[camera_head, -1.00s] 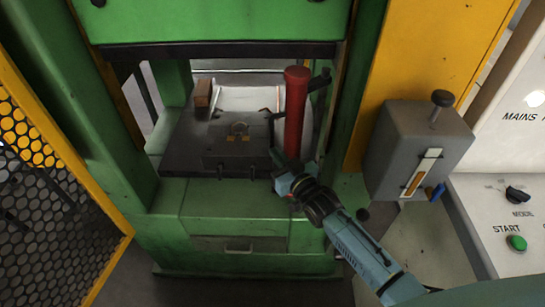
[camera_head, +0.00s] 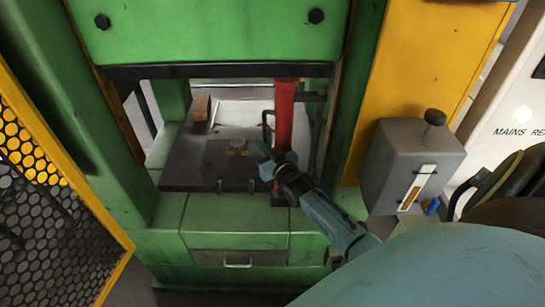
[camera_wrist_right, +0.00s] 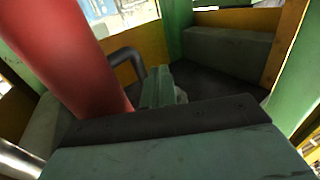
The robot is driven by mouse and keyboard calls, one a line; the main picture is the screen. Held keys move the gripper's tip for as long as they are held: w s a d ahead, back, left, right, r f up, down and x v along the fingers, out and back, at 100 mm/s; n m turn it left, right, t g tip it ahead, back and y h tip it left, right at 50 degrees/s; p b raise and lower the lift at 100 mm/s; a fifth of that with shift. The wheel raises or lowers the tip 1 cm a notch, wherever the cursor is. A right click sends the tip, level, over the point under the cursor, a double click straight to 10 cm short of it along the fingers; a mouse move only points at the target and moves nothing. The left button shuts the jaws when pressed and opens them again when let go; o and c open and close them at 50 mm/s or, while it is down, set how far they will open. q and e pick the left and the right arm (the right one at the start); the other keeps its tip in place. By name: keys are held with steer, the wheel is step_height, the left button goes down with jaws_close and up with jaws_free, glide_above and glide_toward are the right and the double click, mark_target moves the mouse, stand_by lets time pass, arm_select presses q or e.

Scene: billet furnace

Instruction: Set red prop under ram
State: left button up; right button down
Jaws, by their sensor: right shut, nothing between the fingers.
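The red prop (camera_head: 284,120) is an upright cylinder at the right side of the press opening, with a dark bent handle (camera_head: 266,122) on its left. Its top meets the black lower edge of the green ram (camera_head: 210,72) in the head view; I cannot tell whether they touch. My right gripper (camera_head: 268,160) is shut and empty in front of the prop's lower part, hiding some of it. In the right wrist view, the red prop (camera_wrist_right: 70,55) stands left of the gripper (camera_wrist_right: 160,85), with the handle (camera_wrist_right: 128,58) close by. My left gripper is out of view.
The dark press bed (camera_head: 190,165) carries a small brown block (camera_head: 201,107) at the back left. Green columns flank the opening. A grey lever box (camera_head: 405,165) stands to the right, and a yellow mesh guard (camera_head: 40,190) to the left.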

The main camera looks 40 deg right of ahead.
steer(key=shift+w+d, duration=0.1)
steer(key=shift+w, duration=0.15)
stand_by(0.4)
steer(key=s+a+p, duration=0.2)
steer(key=s+a, duration=0.7)
steer(key=a, duration=0.1)
steer(key=shift+a+p, duration=0.35)
steer(key=shift+a, duration=0.05)
steer(key=s+a+f+n+g+y, duration=0.1)
steer(key=s+a+f+g, duration=0.15)
steer(key=s+f, duration=0.45)
steer(key=s+a+f+g+y, duration=0.1)
steer(key=s+f+g, duration=0.25)
steer(key=f, duration=0.75)
steer(key=s+a+f+n+g+y, duration=0.1)
steer(key=s+f+g, duration=0.2)
steer(key=s+f, duration=0.4)
steer(key=s+d+f+n+g, duration=0.1)
steer(key=s+f+g, duration=0.3)
steer(key=s, duration=0.9)
steer(key=s+f+g, duration=0.3)
steer(key=s+f, duration=0.6)
steer(key=s, duration=0.4)
steer(key=shift+d+f+n+g+h, duration=0.15)
steer(key=shift+d+n+g+h, duration=0.25)
